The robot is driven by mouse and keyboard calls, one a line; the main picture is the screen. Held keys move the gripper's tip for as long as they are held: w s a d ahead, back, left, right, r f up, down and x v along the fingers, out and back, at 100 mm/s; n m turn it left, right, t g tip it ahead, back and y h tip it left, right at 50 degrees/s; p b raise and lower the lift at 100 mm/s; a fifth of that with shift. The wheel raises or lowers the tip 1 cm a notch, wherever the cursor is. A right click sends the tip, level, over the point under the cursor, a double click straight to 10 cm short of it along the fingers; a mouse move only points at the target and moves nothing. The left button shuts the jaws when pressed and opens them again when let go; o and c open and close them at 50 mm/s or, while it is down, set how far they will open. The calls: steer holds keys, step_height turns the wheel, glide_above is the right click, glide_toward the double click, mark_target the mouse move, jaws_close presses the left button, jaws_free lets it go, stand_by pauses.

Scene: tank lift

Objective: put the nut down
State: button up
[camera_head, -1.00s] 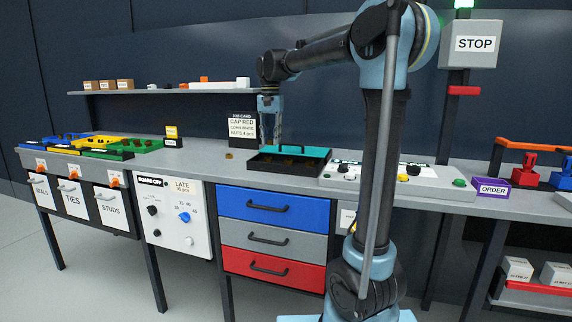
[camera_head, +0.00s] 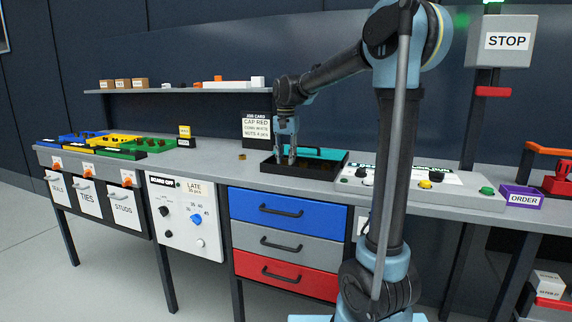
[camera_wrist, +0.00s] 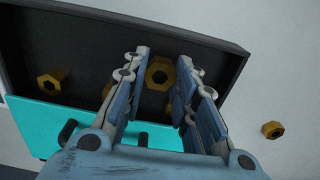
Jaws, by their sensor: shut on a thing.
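My gripper (camera_wrist: 163,62) is shut on a brass-coloured hex nut (camera_wrist: 160,73), which shows between its fingers in the wrist view. In the head view my gripper (camera_head: 286,160) points down into the left part of a black tray (camera_head: 268,168). The tray's dark wall (camera_wrist: 215,42) surrounds the fingers in the wrist view. Another nut (camera_wrist: 52,80) lies in the tray at the left. More nuts show partly behind the fingers. I cannot tell whether the held nut touches the tray floor.
A teal panel (camera_wrist: 80,122) covers part of the tray. A loose nut (camera_wrist: 272,130) lies on the bench outside the tray. The job card (camera_head: 256,128) stands behind the tray, and a control panel (camera_head: 420,190) is to its right. Bare bench lies to the left.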

mark_target(286, 159)
steer(key=shift+f, duration=1.1)
steer(key=shift+f, duration=0.1)
steer(key=o, duration=1.1)
steer(key=shift+c, duration=0.2)
step_height(286, 159, up, 12)
